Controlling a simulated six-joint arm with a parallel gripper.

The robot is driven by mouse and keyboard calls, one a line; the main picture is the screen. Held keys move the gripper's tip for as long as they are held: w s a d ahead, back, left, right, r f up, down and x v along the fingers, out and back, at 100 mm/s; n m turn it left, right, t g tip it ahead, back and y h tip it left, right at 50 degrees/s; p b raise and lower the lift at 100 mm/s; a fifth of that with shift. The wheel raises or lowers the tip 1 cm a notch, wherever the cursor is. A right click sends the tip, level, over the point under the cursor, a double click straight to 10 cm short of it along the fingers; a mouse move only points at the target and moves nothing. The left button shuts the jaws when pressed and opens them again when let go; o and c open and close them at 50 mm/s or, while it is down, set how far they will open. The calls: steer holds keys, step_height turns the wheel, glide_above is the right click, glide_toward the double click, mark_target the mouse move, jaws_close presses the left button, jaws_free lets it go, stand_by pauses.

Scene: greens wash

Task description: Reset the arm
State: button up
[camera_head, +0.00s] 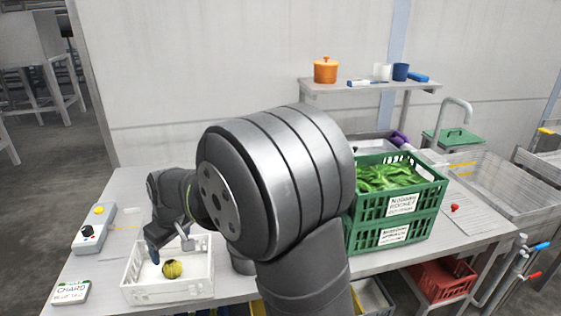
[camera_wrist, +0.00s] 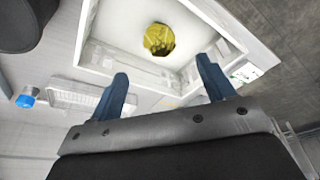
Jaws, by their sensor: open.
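My arm stands in the middle of the head view and reaches to the left over the table. My gripper (camera_wrist: 165,92) shows two blue fingers spread apart in the wrist view, with nothing between them. In the head view its tip is partly hidden by the arm, above the back left of the white crate (camera_head: 165,292). A yellow and dark round item (camera_head: 172,268) lies inside the white crate, apart from the fingers. The wrist view shows it as a yellow lump (camera_wrist: 159,40) beyond the fingertips.
Green crates (camera_head: 395,235) with leafy greens stand to the right of my arm. A control box (camera_head: 92,230) and a chard label (camera_head: 71,292) are at the table's left. A shelf (camera_head: 350,87) with an orange pot (camera_head: 325,70) is at the back.

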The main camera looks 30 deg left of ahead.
mark_target(170, 261)
steer(key=x, duration=1.1)
steer(key=shift+f, duration=0.2)
steer(key=v, duration=0.3)
steer(key=shift+a, duration=0.3)
steer(key=shift+r, duration=0.55)
steer(key=shift+f, duration=0.1)
